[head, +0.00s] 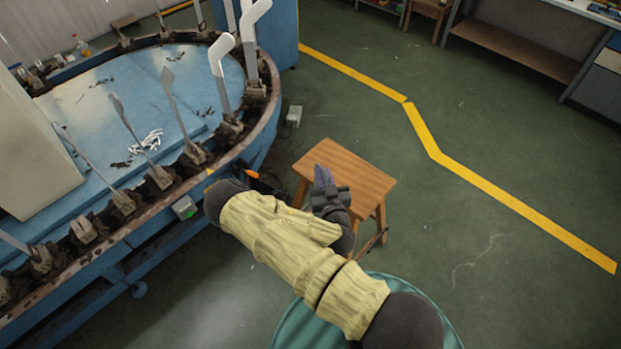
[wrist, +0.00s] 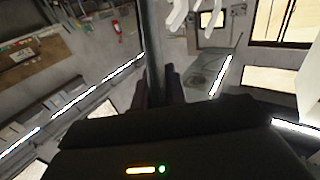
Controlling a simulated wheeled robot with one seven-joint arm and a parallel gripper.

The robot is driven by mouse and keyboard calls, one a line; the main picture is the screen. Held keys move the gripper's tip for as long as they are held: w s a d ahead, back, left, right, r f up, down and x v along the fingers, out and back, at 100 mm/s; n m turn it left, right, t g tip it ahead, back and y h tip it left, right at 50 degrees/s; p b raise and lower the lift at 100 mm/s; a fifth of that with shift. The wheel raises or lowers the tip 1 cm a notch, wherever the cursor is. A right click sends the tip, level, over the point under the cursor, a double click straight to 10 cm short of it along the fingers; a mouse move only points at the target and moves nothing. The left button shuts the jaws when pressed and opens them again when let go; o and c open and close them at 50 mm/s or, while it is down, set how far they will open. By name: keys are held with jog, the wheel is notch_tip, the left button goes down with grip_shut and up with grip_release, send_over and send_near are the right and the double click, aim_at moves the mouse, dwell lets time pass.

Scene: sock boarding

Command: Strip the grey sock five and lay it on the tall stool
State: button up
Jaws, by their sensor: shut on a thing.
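My gripper (head: 323,182) is over the wooden stool (head: 362,180), its fingers tilted up and seen from above. In the wrist view, my gripper (wrist: 155,88) is shut on a narrow grey strip, which looks like the grey sock (wrist: 152,45); it runs from between the fingers to the top edge. I cannot make out the sock clearly in the head view. The part of the stool top that shows is bare; my arm hides its near left side. I cannot tell any number on the boards.
The blue oval boarding machine (head: 125,80) fills the left, with upright grey boards and white foot shapes (head: 221,55) along its rim. Small white pieces (head: 147,141) lie on its top. A teal round thing (head: 290,330) is below my arm. The floor at right is clear.

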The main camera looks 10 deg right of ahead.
jog(key=shift+r, duration=0.1)
jog(key=shift+w+f+b, duration=0.15)
jog(key=shift+f+b, duration=0.35)
jog(key=shift+b, duration=0.05)
jog(key=w+f+n+h+b, duration=0.1)
jog(key=w+f+n+b, duration=0.4)
jog(key=b, duration=0.8)
jog(key=w+a+f+n+b, duration=0.1)
jog(key=w+f+n+b, duration=0.4)
jog(key=f+n+b, duration=0.6)
notch_tip(320, 180, down, 3)
jog(key=b, duration=0.3)
jog(key=shift+w+a+f+n+h, duration=0.2)
jog(key=shift+w+n+h, duration=0.1)
jog(key=shift+h, duration=0.1)
jog(key=shift+d, duration=0.1)
